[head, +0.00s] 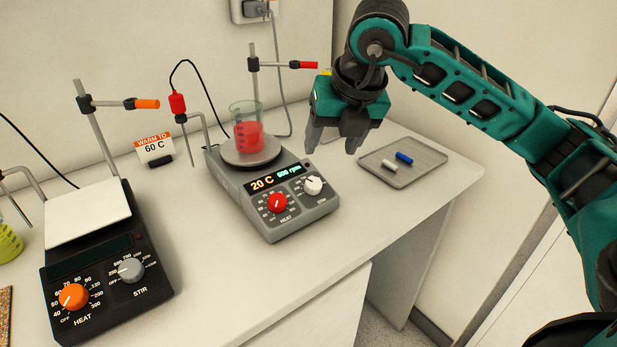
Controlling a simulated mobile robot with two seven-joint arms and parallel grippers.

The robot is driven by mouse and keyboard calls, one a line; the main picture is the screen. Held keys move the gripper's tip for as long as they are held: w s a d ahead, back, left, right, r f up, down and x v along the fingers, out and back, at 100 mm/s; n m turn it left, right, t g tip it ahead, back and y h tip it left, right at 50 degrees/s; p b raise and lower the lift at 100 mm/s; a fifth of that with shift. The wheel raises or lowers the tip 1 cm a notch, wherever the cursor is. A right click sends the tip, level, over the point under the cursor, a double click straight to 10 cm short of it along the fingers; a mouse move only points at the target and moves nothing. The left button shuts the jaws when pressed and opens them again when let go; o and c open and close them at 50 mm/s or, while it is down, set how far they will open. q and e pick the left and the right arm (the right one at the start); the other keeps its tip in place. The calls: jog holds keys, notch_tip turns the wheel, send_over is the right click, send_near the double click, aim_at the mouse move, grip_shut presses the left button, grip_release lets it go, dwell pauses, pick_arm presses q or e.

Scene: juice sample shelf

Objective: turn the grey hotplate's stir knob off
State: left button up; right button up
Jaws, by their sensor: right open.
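The grey hotplate (300,222) stands in the middle of the bench. Its white stir knob (313,185) is at the right of its front panel, and its red heat knob (277,203) is to the left. The display (276,179) reads 20 C and what looks like 500 rpm. A beaker of red liquid (249,135) stands on its round plate. My right gripper (331,146) points down, open and empty, above and behind the stir knob, apart from it. My left gripper is not in view.
A black hotplate (110,300) with an orange heat knob and a grey stir knob stands at the left. A grey tray (425,170) with a blue and a white bar lies at the right. A red-tipped probe (178,105) and a stand rise behind the grey hotplate. A "WARM TO 60 C" card (154,147) stands between the hotplates.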

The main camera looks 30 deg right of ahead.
aim_at(314, 183)
jog(key=x, duration=1.2)
jog(key=shift+s, duration=0.1)
jog(key=shift+c, duration=0.4)
jog(key=c, duration=1)
jog(key=shift+o, duration=0.2)
